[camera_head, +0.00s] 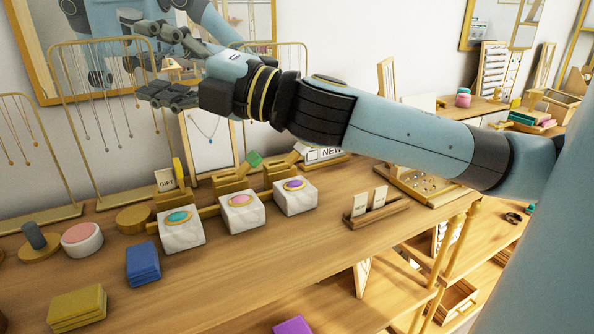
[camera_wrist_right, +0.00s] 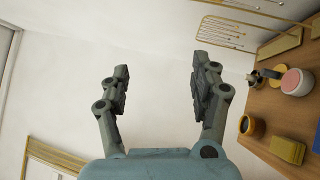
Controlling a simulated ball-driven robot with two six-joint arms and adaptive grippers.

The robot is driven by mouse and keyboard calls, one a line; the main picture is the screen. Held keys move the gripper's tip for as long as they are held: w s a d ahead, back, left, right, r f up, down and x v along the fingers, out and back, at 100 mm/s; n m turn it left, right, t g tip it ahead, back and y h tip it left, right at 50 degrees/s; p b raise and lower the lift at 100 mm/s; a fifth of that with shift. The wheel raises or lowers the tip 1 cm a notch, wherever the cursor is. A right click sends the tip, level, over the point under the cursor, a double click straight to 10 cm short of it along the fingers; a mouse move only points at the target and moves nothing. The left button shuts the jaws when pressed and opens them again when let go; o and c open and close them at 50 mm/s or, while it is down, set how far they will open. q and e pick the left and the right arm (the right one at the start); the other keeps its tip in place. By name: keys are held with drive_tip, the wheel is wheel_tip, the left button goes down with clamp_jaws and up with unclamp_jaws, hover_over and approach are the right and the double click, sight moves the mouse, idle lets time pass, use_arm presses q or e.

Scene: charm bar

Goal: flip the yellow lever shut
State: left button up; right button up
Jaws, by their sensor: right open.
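The yellow lever (camera_head: 178,171) stands upright behind the marble blocks at the left of the counter, beside a GIFT card (camera_head: 165,180). Its lower part is hidden by the card and the things around it. My right gripper (camera_head: 146,62) is open and empty, held in the air above and beyond the lever, in front of the wall and mirror. In the right wrist view, its two fingers (camera_wrist_right: 161,68) are spread apart with only wall between them. The lever cannot be made out in that view. My left gripper is not in view.
Marble blocks with teal (camera_head: 178,217), pink (camera_head: 240,200) and purple (camera_head: 293,185) tops stand in a row. A green-tipped lever (camera_head: 254,158) is behind them. Necklace racks (camera_head: 70,120) stand at the left. Blue (camera_head: 143,263) and yellow (camera_head: 77,308) stacks lie at the front.

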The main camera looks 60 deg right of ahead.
drive_tip(key=s+d+f+m+g+h, duration=0.2)
drive_tip(key=d+f+m+h, duration=0.4)
drive_tip(key=f+m+h, duration=0.4)
drive_tip(key=s+f+m+g, duration=0.2)
drive_tip(key=s+f+m, duration=0.1)
drive_tip(key=f, duration=0.1)
drive_tip(key=s+f+m+g, duration=0.3)
drive_tip(key=f, duration=0.1)
drive_tip(key=s+f+m+g, duration=0.3)
drive_tip(key=f, duration=0.1)
drive_tip(key=shift+s+a+f+m, duration=0.2)
drive_tip(key=shift+s+a+m, duration=0.2)
drive_tip(key=s+a+f+g, duration=0.1)
drive_tip(key=s, duration=0.1)
drive_tip(key=s+a+f+m+g+y, duration=0.1)
drive_tip(key=s+f, duration=0.1)
drive_tip(key=s, duration=0.1)
drive_tip(key=s+a+f+m+g, duration=0.1)
drive_tip(key=s+a+f+g, duration=0.1)
drive_tip(key=shift+s, duration=0.2)
drive_tip(key=shift+s+a+f+g+y, duration=0.2)
drive_tip(key=shift+s+a+g+y, duration=0.15)
drive_tip(key=shift+s, duration=0.25)
